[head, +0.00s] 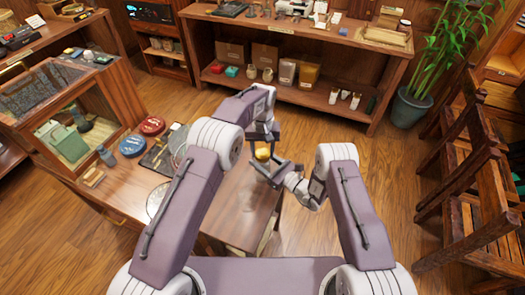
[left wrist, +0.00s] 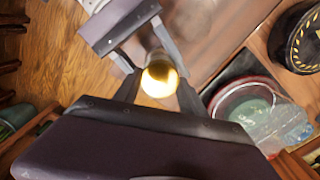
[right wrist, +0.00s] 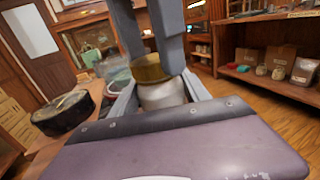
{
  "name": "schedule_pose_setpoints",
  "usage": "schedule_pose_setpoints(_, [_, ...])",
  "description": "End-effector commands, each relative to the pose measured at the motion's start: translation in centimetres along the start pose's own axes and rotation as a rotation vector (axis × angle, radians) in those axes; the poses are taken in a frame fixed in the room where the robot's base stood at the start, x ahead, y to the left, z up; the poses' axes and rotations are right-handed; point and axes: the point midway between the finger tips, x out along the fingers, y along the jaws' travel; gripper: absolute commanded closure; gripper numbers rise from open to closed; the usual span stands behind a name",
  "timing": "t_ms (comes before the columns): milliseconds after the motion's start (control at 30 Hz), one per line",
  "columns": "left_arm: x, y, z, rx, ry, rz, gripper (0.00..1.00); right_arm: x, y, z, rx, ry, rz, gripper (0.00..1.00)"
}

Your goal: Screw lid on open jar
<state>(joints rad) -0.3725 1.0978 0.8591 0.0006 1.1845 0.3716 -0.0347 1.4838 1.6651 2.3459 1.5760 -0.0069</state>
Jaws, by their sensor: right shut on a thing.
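A gold lid (head: 262,153) sits between my two grippers, above the right end of the table. In the right wrist view the lid (right wrist: 150,68) is on top of a pale jar (right wrist: 162,96), and I cannot tell how tightly it sits. My right gripper (right wrist: 160,92) is shut on the jar's body from the side. My left gripper (left wrist: 158,90) comes down from above with a finger on each side of the lid, which shows bright gold in the left wrist view (left wrist: 158,80). A slight gap shows beside the lid, so these fingers look open around it.
The wooden table (head: 235,215) holds a red tin (head: 152,125), a blue tin (head: 131,146) and a dark tray. A glass case (head: 75,135) stands left.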

Motion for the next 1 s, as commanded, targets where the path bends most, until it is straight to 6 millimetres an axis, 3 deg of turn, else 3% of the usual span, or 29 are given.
schedule_pose_setpoints(167, [0.0,0.0,0.0,0.005,0.0,0.0,1.0,0.0,0.0,0.0,0.0,0.001,0.0,1.0])
schedule_pose_setpoints(200, [0.0,0.0,0.0,0.005,0.001,0.0,0.46,0.0,0.0,0.0,0.0,0.001,0.0,1.0])
schedule_pose_setpoints(267, [0.0,0.0,0.0,0.005,0.0,0.0,0.3,0.0,0.0,0.0,0.0,0.001,0.0,1.0])
schedule_pose_setpoints(300, [0.0,0.0,0.0,0.005,0.001,0.0,0.26,0.0,0.0,0.0,0.0,0.0,0.0,1.0])
schedule_pose_setpoints(667, [-0.6,0.0,-0.1,0.005,0.003,0.001,0.26,0.0,0.0,0.0,0.0,0.0,0.0,1.0])
schedule_pose_setpoints(767, [-2.1,0.0,-0.1,0.005,0.004,0.001,0.26,0.0,0.0,0.0,0.0,0.0,0.0,1.0])
schedule_pose_setpoints(1000, [-7.8,0.1,-0.1,0.005,0.005,0.002,0.26,0.0,0.0,0.0,0.0,0.0,0.0,1.0])
